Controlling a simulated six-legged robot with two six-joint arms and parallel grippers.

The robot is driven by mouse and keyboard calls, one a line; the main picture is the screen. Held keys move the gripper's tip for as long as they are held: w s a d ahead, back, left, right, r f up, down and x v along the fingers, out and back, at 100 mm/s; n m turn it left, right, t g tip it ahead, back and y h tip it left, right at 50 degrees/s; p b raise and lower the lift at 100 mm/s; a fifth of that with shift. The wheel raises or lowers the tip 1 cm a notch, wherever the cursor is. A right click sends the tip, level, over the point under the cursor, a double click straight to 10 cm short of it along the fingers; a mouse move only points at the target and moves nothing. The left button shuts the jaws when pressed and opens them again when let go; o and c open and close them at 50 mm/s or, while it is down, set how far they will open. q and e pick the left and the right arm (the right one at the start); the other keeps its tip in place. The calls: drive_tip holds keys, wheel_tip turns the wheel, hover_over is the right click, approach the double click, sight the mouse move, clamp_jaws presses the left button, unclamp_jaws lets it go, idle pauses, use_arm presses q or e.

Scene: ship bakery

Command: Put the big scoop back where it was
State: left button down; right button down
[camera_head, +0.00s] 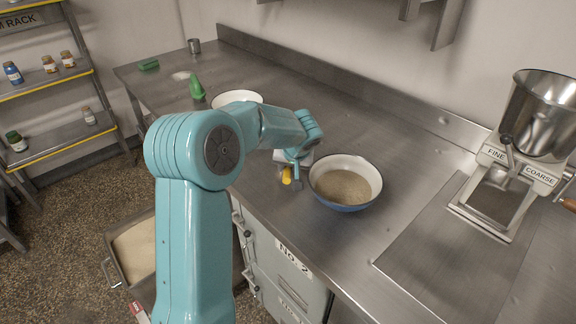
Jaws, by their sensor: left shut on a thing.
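My left gripper (293,177) is over the front edge of the steel counter, just left of the blue-rimmed bowl. No other scoop can be made out clearly. My right gripper is not in view.
The bowl (345,184) holds pale grain. A mill (497,202) stands on the right of the counter (410,200). A white bowl (237,97) and a green object (197,89) stand behind my arm. An open flour bin (135,250) is below left.

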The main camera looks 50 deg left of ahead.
use_arm(q)
drive_tip(key=shift+s, duration=0.1)
drive_tip(key=shift+b, duration=0.3)
drive_tip(key=c, duration=0.9)
unclamp_jaws()
drive_tip(key=shift+d+r+p, duration=0.1)
drive_tip(key=shift+r+p, duration=0.25)
drive_tip(key=v, duration=1.1)
drive_tip(key=shift+r+b, duration=0.25)
drive_tip(key=shift+b, duration=0.05)
drive_tip(key=shift+d, duration=0.1)
